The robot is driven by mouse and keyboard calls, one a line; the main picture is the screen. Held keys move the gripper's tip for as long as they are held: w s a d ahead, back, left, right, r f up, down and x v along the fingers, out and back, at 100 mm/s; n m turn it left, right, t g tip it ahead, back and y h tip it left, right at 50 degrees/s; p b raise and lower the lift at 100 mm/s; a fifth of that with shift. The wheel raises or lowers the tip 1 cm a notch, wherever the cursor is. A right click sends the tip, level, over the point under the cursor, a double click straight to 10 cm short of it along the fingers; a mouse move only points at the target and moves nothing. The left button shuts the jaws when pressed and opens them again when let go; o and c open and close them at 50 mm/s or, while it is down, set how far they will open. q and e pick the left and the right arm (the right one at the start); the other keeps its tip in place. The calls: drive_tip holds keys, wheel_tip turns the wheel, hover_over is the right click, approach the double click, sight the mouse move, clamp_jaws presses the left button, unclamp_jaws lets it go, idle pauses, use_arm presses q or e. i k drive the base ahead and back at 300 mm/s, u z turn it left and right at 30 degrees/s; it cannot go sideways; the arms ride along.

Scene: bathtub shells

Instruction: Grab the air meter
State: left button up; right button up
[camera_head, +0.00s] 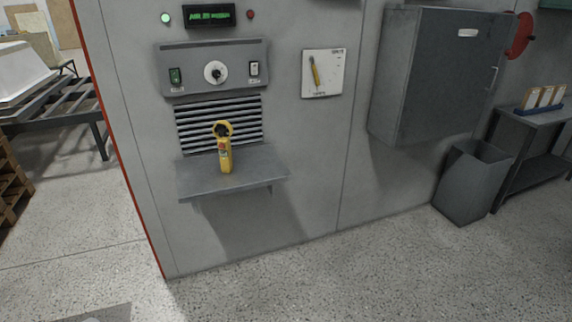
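The air meter (225,156) is a yellow hand-held device with a dark round head ringed in yellow. It stands upright on a small grey wall shelf (205,184), in front of a louvred vent (190,125). Neither of my grippers shows in the head view, and nothing is seen touching the meter.
Above the vent is a control panel (192,60) with a dial and switches. A white plate with a yellow lever (314,70) is to its right. A grey cabinet (425,75) juts from the wall above a grey bin (470,185). The speckled floor before the shelf is clear.

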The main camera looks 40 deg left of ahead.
sight(224, 154)
drive_tip(key=z, duration=0.3)
drive_tip(key=i, duration=2.25)
drive_tip(key=u, duration=1)
drive_tip(key=i, duration=0.8)
drive_tip(key=u, duration=0.95)
